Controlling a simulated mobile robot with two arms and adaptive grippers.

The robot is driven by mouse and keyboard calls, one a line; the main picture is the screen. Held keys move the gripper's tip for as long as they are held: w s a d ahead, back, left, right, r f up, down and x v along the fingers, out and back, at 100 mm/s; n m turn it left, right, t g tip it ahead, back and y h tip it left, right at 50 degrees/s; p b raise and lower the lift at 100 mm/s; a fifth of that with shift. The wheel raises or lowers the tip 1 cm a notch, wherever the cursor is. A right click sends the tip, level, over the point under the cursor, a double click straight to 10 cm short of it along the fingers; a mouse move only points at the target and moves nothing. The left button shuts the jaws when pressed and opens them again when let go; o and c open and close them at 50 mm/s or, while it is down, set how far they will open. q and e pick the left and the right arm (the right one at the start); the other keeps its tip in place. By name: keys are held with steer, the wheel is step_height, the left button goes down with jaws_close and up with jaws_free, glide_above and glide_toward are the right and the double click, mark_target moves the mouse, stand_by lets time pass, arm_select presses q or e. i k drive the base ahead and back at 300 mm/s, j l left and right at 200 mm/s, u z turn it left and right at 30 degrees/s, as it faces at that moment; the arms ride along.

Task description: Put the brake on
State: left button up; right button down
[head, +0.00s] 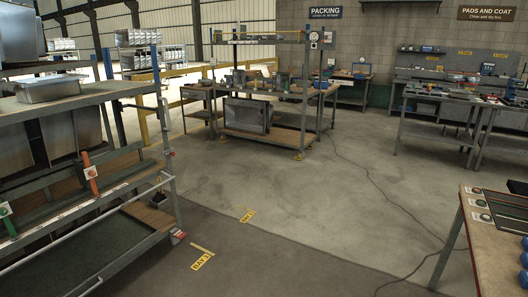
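A grey metal rack stands close on the left, its near corner post (168,160) running down to the floor. A small part with red and white on it (178,236) sits at the foot of that post; I cannot tell whether it is a brake pedal or which way it is set. An orange-red upright bar or handle (91,173) and a green one (7,220) are on the rack's side. Neither of my grippers is in view.
Yellow floor labels mark bays, one reading BAY 1 (202,262), another behind it (248,215). A packing bench (265,135) stands mid-back. A workbench (490,225) is at right. Dark cables (385,195) cross the otherwise open middle floor.

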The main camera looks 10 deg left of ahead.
mark_target(180, 234)
steer(key=i+j+u, duration=0.2)
steer(key=i+u, duration=1.15)
steer(key=k, duration=0.1)
